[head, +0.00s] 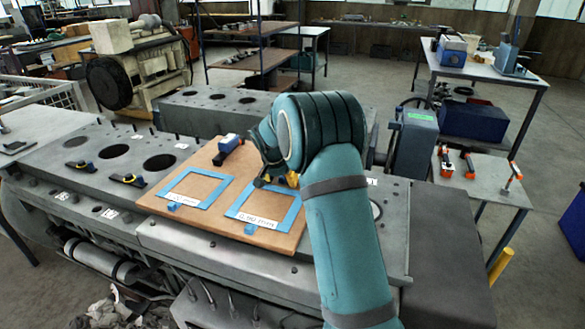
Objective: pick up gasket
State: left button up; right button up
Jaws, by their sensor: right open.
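A tan board (207,217) lies on the grey engine block and bears two blue rectangular frames. The left frame (222,190) is fully visible, with a white label at its lower edge. The right frame (232,210) is partly covered by my right arm. I cannot tell whether these frames are gaskets or outlines marked on the board; no other gasket is clearly visible. My right gripper (277,182) is open over the board, just above the upper part of the right frame, and its wrist hides much of it. My left gripper is out of view.
A blue and white tool (229,144) stands at the board's back edge. Two black and yellow parts (128,180) lie on the block at left. A side table (485,185) with orange clamps stands at right.

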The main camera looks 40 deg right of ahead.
grip_shut()
jog(key=shift+r, duration=0.15)
dwell(0.4)
